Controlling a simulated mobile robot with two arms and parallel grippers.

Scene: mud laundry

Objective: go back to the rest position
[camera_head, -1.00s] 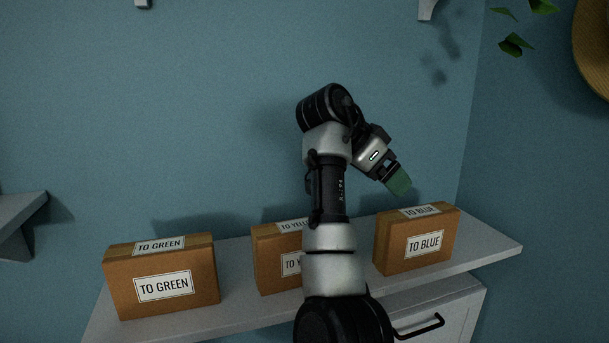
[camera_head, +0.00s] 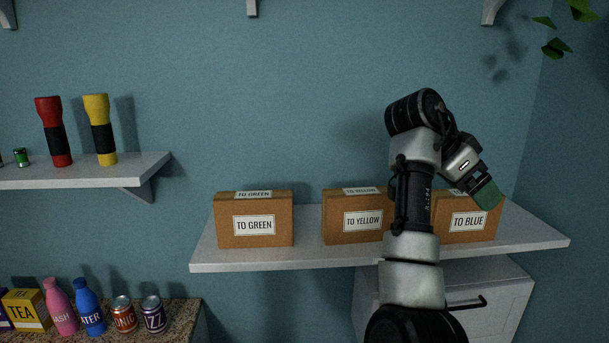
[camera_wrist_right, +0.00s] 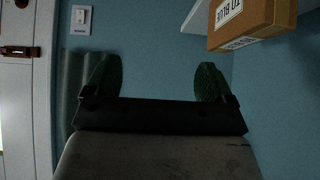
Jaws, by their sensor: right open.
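My right arm rises through the right half of the head view, in front of the shelf with the boxes. My right gripper (camera_head: 487,194) has green fingertips and hangs in front of the TO BLUE box (camera_head: 466,228). In the right wrist view my right gripper (camera_wrist_right: 158,82) is open, its two green fingers wide apart with nothing between them. The TO BLUE box also shows at the top right of the right wrist view (camera_wrist_right: 250,22). My left gripper is not in view.
The TO GREEN box (camera_head: 254,229) and TO YELLOW box (camera_head: 350,228) stand on the white shelf (camera_head: 300,260), above a white cabinet (camera_head: 505,300). An upper shelf (camera_head: 80,179) at left holds red and yellow flashlights. Bottles and cans stand on a counter (camera_head: 185,318) at lower left.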

